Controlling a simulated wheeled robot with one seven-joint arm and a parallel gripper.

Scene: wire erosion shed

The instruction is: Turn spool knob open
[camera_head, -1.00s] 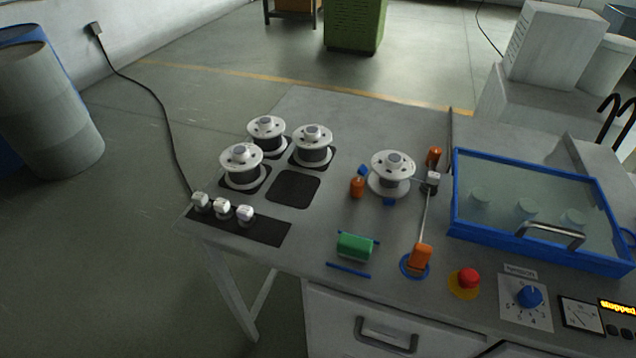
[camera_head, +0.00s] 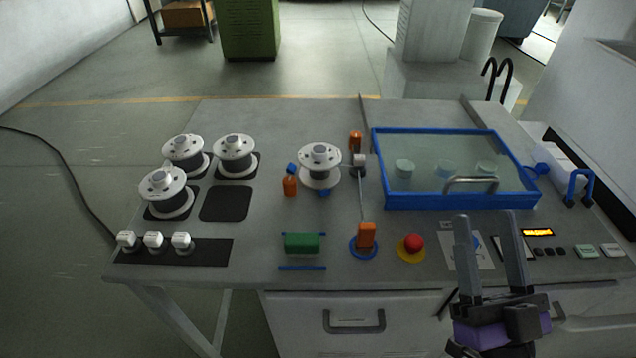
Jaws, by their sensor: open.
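A white and grey spool (camera_head: 319,178) stands on the right side of the spool area, with a grey knob-like hub (camera_head: 320,149) on top. Small blue tabs and an orange block (camera_head: 290,186) sit around it. My gripper (camera_head: 484,216) is at the lower right, open and empty, its two fingers pointing away over the table's front. It is well right of and nearer than the spool, not touching it. A dial panel (camera_head: 458,262) with a blue knob lies behind the fingers, mostly hidden.
Three more spools stand on dark pads at left, by an empty dark pad (camera_head: 226,204). White pieces (camera_head: 153,240) line a dark strip. A blue-framed glass lid (camera_head: 455,201), red button (camera_head: 414,243), orange lever (camera_head: 366,235) and green block (camera_head: 302,243) crowd the table.

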